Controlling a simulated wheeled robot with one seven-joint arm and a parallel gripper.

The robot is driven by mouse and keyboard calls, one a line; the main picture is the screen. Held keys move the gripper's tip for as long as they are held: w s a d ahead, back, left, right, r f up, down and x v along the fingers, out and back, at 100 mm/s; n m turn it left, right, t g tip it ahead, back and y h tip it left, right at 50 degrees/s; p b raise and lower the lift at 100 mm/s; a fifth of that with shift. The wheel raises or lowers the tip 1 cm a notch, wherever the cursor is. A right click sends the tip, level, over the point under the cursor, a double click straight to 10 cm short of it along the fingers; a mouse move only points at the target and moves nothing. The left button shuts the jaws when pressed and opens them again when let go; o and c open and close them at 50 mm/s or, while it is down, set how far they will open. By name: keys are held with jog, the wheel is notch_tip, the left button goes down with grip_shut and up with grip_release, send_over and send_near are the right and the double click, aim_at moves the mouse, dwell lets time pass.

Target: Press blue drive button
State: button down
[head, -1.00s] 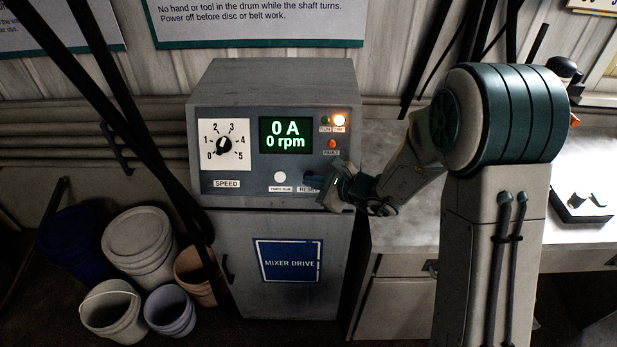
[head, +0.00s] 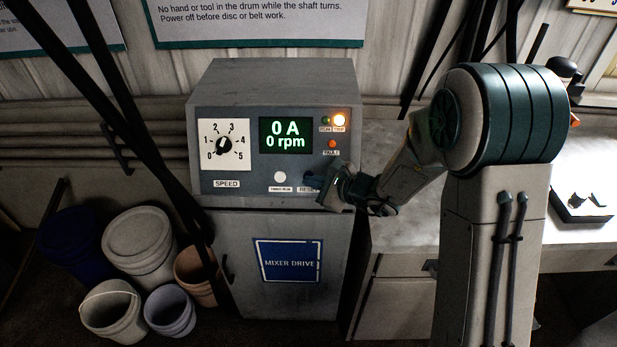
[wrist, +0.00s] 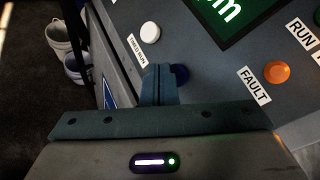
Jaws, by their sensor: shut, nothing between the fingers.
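The blue button (wrist: 181,74) shows dark blue in the wrist view, just right of my shut fingertips (wrist: 159,72), which partly cover it. I cannot tell whether they touch it. In the head view, my gripper (head: 318,183) is at the lower right of the drive's grey control panel (head: 245,180), over the label that starts "RESE". The button is mostly hidden there. The fingers are shut with nothing between them. The display (head: 286,135) reads 0 A and 0 rpm.
A white button (head: 280,177) labelled "TIMED RUN" is left of my fingers. The speed knob (head: 224,146) is further left. Several buckets (head: 137,240) stand on the floor at left.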

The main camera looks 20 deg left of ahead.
jog(key=shift+f, duration=0.1)
jog(key=shift+w+a+f+b, duration=0.1)
jog(key=shift+w+f+b, duration=0.05)
jog(key=shift+w+b, duration=0.35)
jog(key=shift+w+f+b, duration=0.25)
jog(key=shift+b, duration=0.15)
dwell(0.7)
jog(key=shift+r, duration=0.1)
jog(key=shift+s+r, duration=0.35)
jog(key=shift+s, duration=0.35)
jog(key=shift+s+r+b, duration=0.1)
jog(key=shift+b, duration=0.2)
jog(key=shift+s+d+r, duration=0.2)
jog(key=shift+s+r, duration=0.2)
jog(key=shift+s, duration=0.25)
jog(key=shift+s+d+r, duration=0.2)
jog(key=shift+s+r, duration=0.15)
jog(key=shift+s, duration=0.35)
jog(key=shift+s+d+r, duration=0.2)
jog(key=shift+s+r, duration=0.2)
jog(key=shift+s, duration=0.25)
